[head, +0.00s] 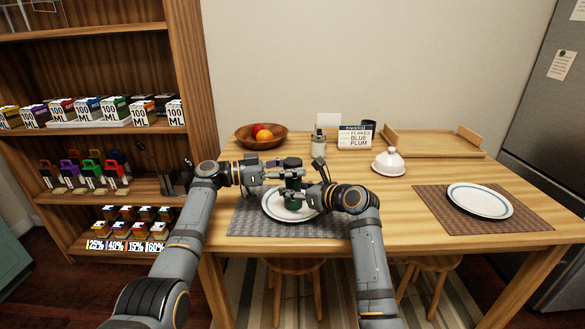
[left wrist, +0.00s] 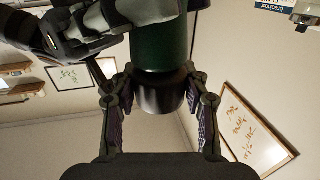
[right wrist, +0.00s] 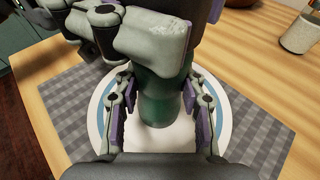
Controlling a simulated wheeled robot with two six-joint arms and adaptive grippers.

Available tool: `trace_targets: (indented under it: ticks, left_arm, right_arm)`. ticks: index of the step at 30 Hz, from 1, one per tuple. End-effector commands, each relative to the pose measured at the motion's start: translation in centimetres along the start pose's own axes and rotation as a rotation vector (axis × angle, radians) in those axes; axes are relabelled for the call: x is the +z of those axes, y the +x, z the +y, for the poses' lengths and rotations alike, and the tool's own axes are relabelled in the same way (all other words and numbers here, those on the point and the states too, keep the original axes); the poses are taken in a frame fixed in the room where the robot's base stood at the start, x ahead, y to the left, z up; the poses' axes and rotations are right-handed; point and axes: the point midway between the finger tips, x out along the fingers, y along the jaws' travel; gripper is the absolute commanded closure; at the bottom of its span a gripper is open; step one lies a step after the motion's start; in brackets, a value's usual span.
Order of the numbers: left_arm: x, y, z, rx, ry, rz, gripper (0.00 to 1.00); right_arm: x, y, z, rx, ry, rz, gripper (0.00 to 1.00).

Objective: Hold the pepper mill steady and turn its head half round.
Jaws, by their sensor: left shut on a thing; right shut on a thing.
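The pepper mill has a dark green body (head: 292,204) and a dark head (left wrist: 160,95). It is upright over the white plate (head: 272,208) on the left placemat. I cannot tell whether its base touches the plate. My left gripper (head: 291,172) is shut on the dark head, with a finger on each side in the left wrist view. My right gripper (head: 298,194) is shut lower down on the green body, which shows between its fingers in the right wrist view (right wrist: 160,108). The grippers hide much of the mill in the head view.
The woven placemat (head: 250,222) lies under the plate. Behind are a fruit bowl (head: 246,142), a jar (head: 318,147), a sign (head: 356,138) and a white domed dish (head: 389,163). A wooden tray (head: 430,145) and a second plate (head: 480,201) are to the right. Shelves stand left.

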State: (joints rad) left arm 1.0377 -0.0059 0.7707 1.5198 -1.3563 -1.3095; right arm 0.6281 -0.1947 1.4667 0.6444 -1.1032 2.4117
Motion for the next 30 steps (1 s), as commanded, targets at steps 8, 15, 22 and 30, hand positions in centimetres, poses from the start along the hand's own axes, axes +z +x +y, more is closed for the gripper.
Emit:
trace_targets:
  ticks: [8, 15, 22, 30]
  left_arm:
    - [0.21, -0.15, -0.29, 0.068, -0.002, -0.002, 0.86]
    - [0.17, -0.24, -0.13, 0.091, -0.002, 0.001, 0.86]
    - [0.19, -0.24, -0.1, 0.093, -0.003, 0.001, 0.86]
    - [0.13, -0.21, -0.04, 0.095, -0.003, 0.002, 0.33]
  right_arm:
    - [0.11, 0.01, 0.29, 0.009, 0.0, -0.002, 0.98]
    - [0.13, 0.01, 0.29, 0.009, 0.001, -0.003, 0.98]
    - [0.14, 0.0, 0.25, 0.007, 0.001, -0.003, 0.98]
    - [0.13, 0.0, 0.18, 0.005, 0.0, -0.003, 0.98]
